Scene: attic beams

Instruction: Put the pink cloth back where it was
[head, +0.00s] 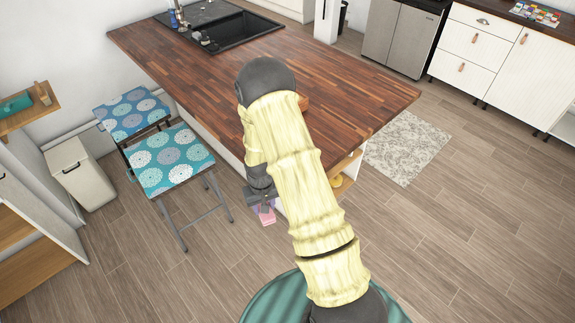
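My gripper (262,206) points down beside the near side of the wooden-topped island, to the right of the stools. A small pink cloth (267,217) shows right at its fingertips, off the floor, and the gripper appears shut on it. The fingers are small and partly covered, so the exact grip is hard to see. My arm hides part of the island's near edge and whatever is directly behind it.
The island's wooden top (340,85) is mostly clear, with a dark sink (240,30) at its far end. Two patterned stools (172,160) stand at left, near a beige bin (82,175). A grey rug (405,148) lies at right. Floor at right is open.

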